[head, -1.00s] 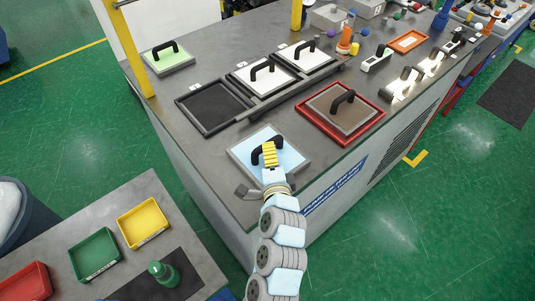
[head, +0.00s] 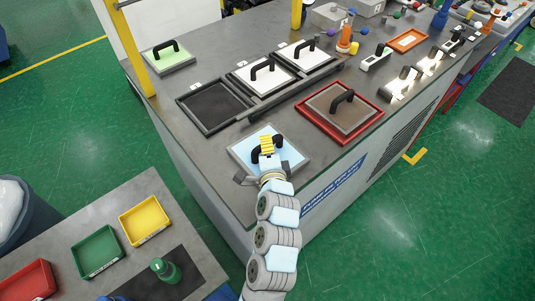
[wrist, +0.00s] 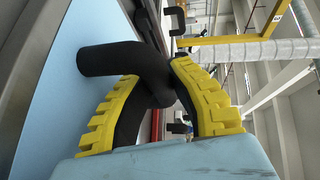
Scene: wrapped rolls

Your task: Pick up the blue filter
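The blue filter (head: 244,153) is a light-blue square panel with a pale frame and a black arched handle. It lies flat near the front corner of the grey worktop. My gripper (head: 266,142) is over it at the handle. In the wrist view, the yellow-padded fingers (wrist: 156,75) stand on either side of the black handle (wrist: 105,58), which passes between their tips. Whether both pads press on it is unclear. The blue panel (wrist: 60,100) fills the left of that view, and the fingers hide part of the handle.
A brown filter in a red tray (head: 373,119) lies to the right. An empty black frame (head: 183,101) and white filters (head: 262,79) lie behind. A green filter (head: 168,58) is at the back left. A lower table with coloured bins (head: 97,252) stands front left.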

